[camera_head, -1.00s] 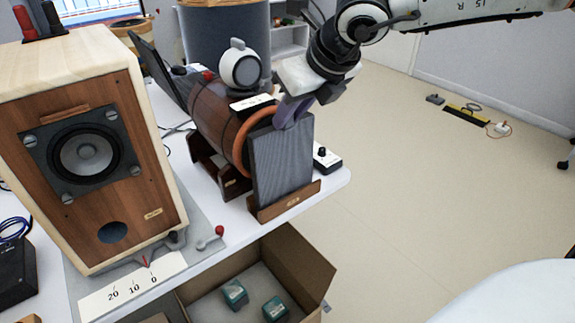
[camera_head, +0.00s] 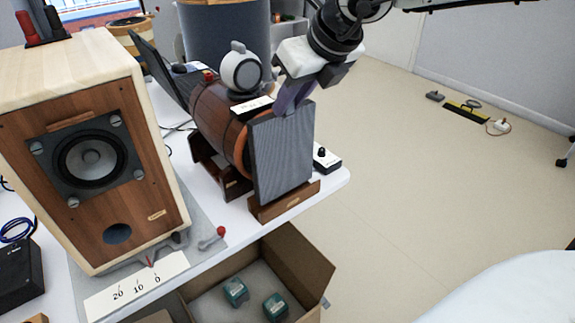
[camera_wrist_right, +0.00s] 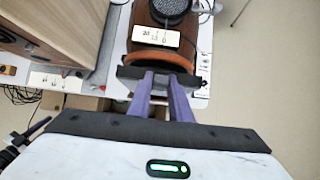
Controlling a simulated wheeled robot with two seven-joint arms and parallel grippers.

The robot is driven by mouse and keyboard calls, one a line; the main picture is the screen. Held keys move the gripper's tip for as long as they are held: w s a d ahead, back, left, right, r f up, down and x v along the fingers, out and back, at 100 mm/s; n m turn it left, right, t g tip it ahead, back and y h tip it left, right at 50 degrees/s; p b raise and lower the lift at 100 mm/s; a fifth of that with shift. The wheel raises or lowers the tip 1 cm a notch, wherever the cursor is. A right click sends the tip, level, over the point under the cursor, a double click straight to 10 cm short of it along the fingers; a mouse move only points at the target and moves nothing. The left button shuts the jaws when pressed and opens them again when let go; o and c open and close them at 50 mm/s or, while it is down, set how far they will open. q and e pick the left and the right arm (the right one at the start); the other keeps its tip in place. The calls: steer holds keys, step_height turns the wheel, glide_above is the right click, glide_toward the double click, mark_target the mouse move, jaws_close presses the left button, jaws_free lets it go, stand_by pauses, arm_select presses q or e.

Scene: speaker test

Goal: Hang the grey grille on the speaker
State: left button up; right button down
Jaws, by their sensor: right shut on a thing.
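The grey grille (camera_head: 282,155) is a flat panel standing upright in a wooden stand (camera_head: 284,201) near the table's right end. My right gripper (camera_head: 285,108) is above it, with its purple fingers shut on the grille's top edge. In the right wrist view the fingers (camera_wrist_right: 160,84) meet the grille's dark top edge (camera_wrist_right: 150,75). The speaker (camera_head: 95,160) stands at the left, a pale wooden cabinet with a brown front, a round driver and a small port below. Its front is bare. My left gripper is not in view.
A wooden barrel (camera_head: 212,115) on a cradle, carrying a white round device (camera_head: 240,70), stands right behind the grille. A scale card (camera_head: 137,286) and a red-knobbed lever (camera_head: 215,238) are before the speaker. An open cardboard box (camera_head: 300,265) sits below the table edge.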

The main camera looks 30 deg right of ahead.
steer(key=shift+r+p, duration=0.4)
steer(key=shift+r, duration=0.6)
stand_by(0.6)
